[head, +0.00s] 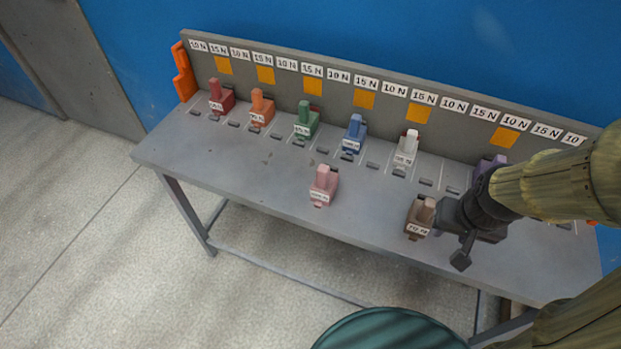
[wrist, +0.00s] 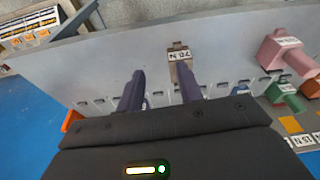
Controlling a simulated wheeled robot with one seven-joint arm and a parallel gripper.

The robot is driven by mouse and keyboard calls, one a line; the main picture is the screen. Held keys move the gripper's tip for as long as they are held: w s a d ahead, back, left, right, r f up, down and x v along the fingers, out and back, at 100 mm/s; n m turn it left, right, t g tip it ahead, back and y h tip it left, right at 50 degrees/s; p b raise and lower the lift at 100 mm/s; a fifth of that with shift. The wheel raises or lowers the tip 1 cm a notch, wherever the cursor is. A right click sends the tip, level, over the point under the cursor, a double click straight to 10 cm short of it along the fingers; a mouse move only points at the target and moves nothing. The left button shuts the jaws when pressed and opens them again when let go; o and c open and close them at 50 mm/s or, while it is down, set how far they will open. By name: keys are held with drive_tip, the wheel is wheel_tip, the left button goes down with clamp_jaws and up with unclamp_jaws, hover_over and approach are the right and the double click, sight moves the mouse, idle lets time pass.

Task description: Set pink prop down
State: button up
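The pink prop (head: 323,186) stands upright near the front edge of the grey table (head: 240,175), apart from my gripper. It also shows at the upper right of the wrist view (wrist: 290,52). My gripper (head: 455,218) is over the right part of the table, well to the right of the pink prop in the head view. In the wrist view its two dark fingers (wrist: 160,70) are spread apart with nothing held between them. The brown prop (head: 420,217) stands close beside my gripper, beyond the right finger in the wrist view (wrist: 180,65).
Red (head: 221,97), orange (head: 261,107), green (head: 306,120), blue (head: 354,134) and white (head: 407,148) props stand along the slotted back row. A purple prop (head: 489,166) is partly hidden by my arm. A labelled back panel (head: 290,82) rises behind. Table space left of the pink prop is clear.

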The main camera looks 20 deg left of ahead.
drive_tip(key=shift+w, duration=0.25)
drive_tip(key=shift+s, duration=0.1)
